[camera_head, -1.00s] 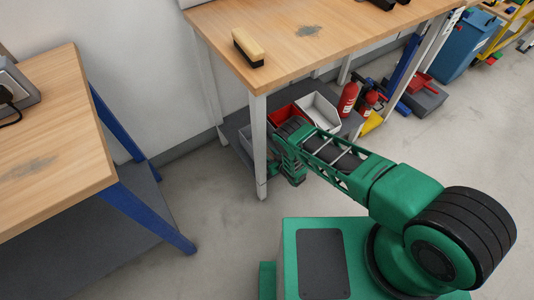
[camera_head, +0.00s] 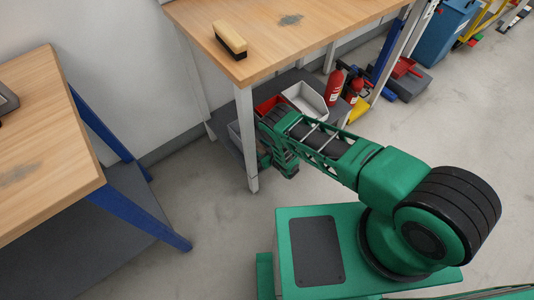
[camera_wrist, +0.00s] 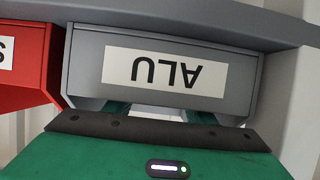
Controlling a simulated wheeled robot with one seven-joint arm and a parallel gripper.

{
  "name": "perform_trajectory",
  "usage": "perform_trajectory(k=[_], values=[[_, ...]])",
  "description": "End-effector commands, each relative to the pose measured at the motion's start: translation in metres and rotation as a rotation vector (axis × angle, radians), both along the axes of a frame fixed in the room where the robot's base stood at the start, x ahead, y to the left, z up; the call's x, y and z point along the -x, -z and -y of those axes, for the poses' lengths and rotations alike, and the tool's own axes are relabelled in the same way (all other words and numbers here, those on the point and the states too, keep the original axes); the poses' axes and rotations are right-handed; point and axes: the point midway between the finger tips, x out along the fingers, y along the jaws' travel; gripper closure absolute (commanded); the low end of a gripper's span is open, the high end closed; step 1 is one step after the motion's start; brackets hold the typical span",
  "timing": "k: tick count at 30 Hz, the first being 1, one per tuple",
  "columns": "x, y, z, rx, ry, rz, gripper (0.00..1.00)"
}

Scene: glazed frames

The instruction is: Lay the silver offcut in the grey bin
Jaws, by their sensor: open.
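The grey bin (camera_wrist: 165,65) fills the middle of the wrist view, with an upside-down white label reading ALU. In the head view, a grey bin (camera_head: 236,131) shows in part on the low shelf, mostly behind the table leg and my arm. My gripper (camera_wrist: 158,112) is open at the bin's edge in the wrist view; its fingers are partly hidden by the bin's front. A pale patch shows between the fingers; I cannot tell what it is. In the head view my wrist hangs by the low shelf, and the fingertips are not clear. I cannot make out the silver offcut.
A red bin (camera_wrist: 27,62) stands beside the grey one. A pale bin (camera_head: 305,98), fire extinguishers (camera_head: 335,86) and the low shelf (camera_head: 283,82) are near my arm. The table leg (camera_head: 247,140) stands close to my wrist. A brush (camera_head: 230,40) lies on the tabletop. Floor in front is clear.

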Motion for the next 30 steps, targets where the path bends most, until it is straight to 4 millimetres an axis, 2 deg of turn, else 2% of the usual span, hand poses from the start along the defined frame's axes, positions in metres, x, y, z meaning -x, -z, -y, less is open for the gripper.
perform_trajectory(k=[15,21,30], values=[[0.067,-0.037,0.045,-0.001,-0.002,0.004,0.5],[0.078,-0.043,0.051,-0.004,-0.002,0.006,0.5],[0.079,-0.044,0.052,-0.004,-0.002,0.007,0.5]])
